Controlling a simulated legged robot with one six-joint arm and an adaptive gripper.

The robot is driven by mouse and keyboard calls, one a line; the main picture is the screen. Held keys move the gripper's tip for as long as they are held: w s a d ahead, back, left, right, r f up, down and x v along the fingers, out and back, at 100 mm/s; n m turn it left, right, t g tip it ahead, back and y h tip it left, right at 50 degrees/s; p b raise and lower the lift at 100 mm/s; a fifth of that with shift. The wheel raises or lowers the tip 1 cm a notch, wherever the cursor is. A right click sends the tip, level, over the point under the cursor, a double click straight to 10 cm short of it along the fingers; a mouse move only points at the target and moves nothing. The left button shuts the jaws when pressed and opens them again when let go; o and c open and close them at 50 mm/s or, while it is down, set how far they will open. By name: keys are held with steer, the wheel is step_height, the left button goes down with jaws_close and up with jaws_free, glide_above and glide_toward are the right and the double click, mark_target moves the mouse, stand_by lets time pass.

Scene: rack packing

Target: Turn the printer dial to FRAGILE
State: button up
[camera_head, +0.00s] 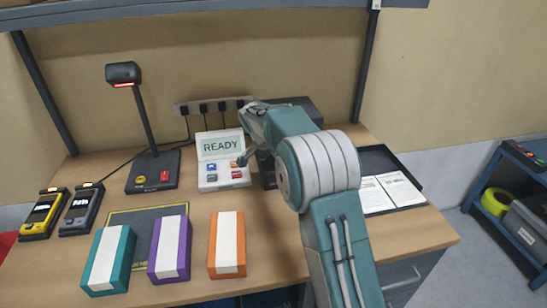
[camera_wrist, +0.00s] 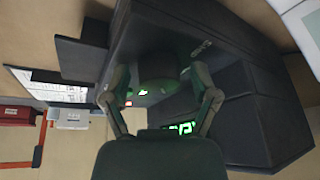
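The printer is the dark box (camera_head: 308,108) at the back of the bench, mostly hidden behind my arm in the head view. In the wrist view its dark body (camera_wrist: 230,45) fills the middle and right. A rounded dark knob (camera_wrist: 157,66), seemingly the dial, shows on it beside a small green-lit mark. Green lit characters (camera_wrist: 180,128) show lower down, partly covered by my gripper; I cannot read them or the dial's setting. My gripper (camera_wrist: 157,80) is open, its fingers spread on either side of the dial. I cannot tell whether they touch it.
A white panel reading READY (camera_head: 221,146) stands left of my gripper, very close. A scanner on a stand (camera_head: 146,120) is farther left. Teal (camera_head: 122,257), purple (camera_head: 184,250) and orange boxes (camera_head: 212,250) lie in front. A black paper tray (camera_head: 408,184) is on the right.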

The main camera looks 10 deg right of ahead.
steer(key=shift+r, duration=0.25)
steer(key=shift+r, duration=0.2)
steer(key=v, duration=1.1)
steer(key=shift+a+r, duration=0.15)
steer(key=shift+a, duration=0.1)
steer(key=shift+s, duration=0.1)
